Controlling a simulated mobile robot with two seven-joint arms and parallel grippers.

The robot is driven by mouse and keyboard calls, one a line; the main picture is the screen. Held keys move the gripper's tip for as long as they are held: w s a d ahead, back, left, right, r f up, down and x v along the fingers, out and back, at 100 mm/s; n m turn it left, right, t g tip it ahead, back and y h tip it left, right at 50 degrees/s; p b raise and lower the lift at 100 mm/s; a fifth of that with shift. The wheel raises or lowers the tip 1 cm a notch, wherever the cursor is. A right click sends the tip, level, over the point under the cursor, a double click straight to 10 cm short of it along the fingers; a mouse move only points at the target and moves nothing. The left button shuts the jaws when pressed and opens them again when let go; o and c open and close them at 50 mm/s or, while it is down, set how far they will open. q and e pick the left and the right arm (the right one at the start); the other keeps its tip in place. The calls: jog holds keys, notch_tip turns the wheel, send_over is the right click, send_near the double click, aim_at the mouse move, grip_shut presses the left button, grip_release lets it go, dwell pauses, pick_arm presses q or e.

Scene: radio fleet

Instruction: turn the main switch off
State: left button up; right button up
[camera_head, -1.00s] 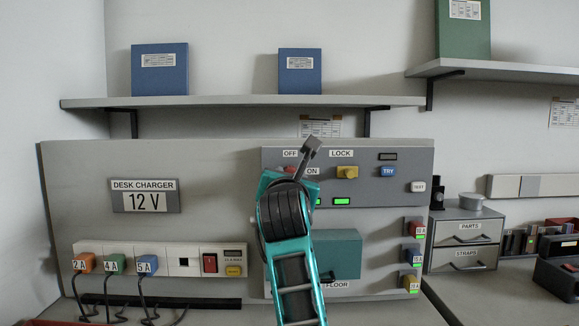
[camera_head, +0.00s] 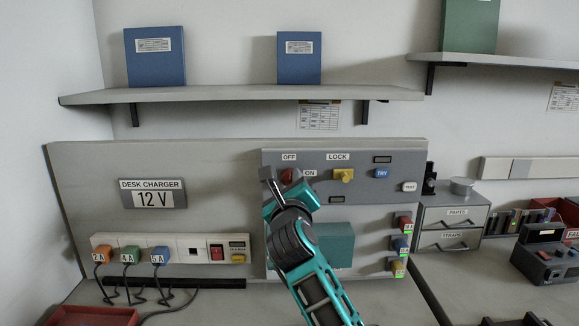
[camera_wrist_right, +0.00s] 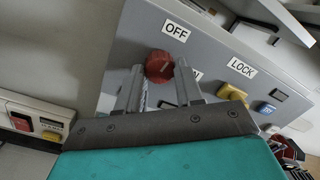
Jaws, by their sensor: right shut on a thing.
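My right gripper (camera_head: 281,178) is at the knob. In the right wrist view the knob (camera_wrist_right: 160,67) sits between the two fingertips (camera_wrist_right: 160,75), which are shut on it. Its pointing direction is hard to make out, as the fingers hide part of it. The indicator window (camera_head: 337,199) below the LOCK knob is dark. My left gripper is not in view.
A yellow LOCK knob (camera_head: 344,175), a blue TRY button (camera_head: 381,173) and a white TEST button (camera_head: 409,187) are right of the switch. Coloured plugs (camera_head: 130,255) fill sockets at the lower left. A shelf (camera_head: 230,94) runs above the panel.

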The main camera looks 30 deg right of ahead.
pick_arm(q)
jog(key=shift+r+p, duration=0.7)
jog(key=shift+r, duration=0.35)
pick_arm(e)
jog(key=shift+n, duration=1)
jog(key=shift+f, duration=0.1)
jog(key=o, duration=1.1)
jog(key=shift+c, duration=0.2)
pick_arm(q)
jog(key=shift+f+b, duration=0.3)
jog(key=shift+b, duration=0.05)
pick_arm(e)
jog(key=r+v, duration=0.1)
jog(key=v, duration=1.1)
jog(key=shift+s+f, duration=0.45)
jog(key=shift+a, duration=0.15)
